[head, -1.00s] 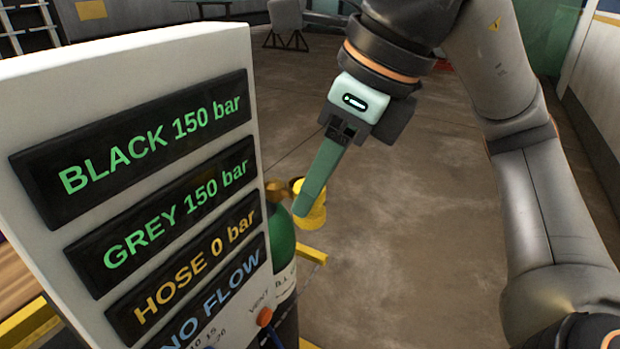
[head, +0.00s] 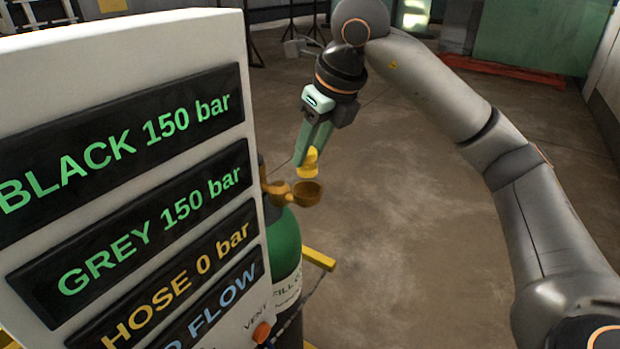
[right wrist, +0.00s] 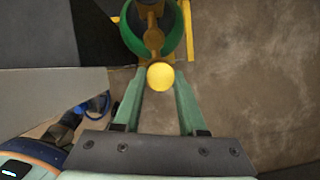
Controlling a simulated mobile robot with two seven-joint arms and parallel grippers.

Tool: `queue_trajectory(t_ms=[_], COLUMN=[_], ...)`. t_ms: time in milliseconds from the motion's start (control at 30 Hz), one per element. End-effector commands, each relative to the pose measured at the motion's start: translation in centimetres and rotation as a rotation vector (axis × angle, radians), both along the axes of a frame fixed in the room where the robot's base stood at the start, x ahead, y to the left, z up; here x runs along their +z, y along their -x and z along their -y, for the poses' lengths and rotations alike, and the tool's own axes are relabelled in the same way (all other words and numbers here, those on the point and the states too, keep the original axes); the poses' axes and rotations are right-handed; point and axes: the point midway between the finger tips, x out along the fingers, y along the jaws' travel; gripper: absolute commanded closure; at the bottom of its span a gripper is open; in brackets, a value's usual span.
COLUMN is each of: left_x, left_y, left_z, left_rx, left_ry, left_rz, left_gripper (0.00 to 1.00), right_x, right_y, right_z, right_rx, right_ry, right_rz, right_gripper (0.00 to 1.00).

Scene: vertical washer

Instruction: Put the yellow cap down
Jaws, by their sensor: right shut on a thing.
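The yellow cap (head: 309,162) is between the fingertips of my right gripper (head: 303,158), which is shut on it. In the right wrist view the round cap (right wrist: 160,76) sits between the two green fingers. The cap is in the air, a little above and apart from the brass valve outlet (head: 307,193) on the green cylinder (head: 285,243) in the head view. The valve (right wrist: 153,38) also shows ahead of the fingertips in the right wrist view. My left gripper is in no view.
The white panel (head: 222,50) with pressure readouts fills the left and hides part of the cylinder. It reads black 150 bar, grey 150 bar, hose 0 bar. A yellow frame bar (head: 319,259) stands beside the cylinder. The concrete floor (head: 420,230) on the right is clear.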

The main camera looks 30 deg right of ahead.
Motion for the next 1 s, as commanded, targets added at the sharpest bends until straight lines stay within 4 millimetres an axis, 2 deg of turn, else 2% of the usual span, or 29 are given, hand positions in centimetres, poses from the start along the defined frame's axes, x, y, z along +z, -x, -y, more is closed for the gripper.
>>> queue_trajectory(t_ms=[167,400,800,833,1000], left_x=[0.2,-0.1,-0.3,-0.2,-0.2], left_y=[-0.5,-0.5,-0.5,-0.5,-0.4], left_z=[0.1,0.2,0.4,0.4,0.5], left_rx=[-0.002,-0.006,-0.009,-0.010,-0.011], left_ry=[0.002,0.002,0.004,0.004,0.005], left_rz=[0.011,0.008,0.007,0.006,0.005], left_gripper=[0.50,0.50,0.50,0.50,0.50], right_x=[-1.4,-4.5,-5.1,-5.0,-5.0], right_y=[0.0,0.1,0.0,0.0,0.0], right_z=[0.0,0.0,-0.1,-0.1,-0.1], right_rx=[0.000,-0.002,0.000,0.000,0.000], right_ry=[0.000,0.000,-0.001,-0.001,-0.001], right_rz=[0.000,-0.001,0.002,0.002,0.001], right_gripper=[1.00,1.00,1.00,0.57,0.38])
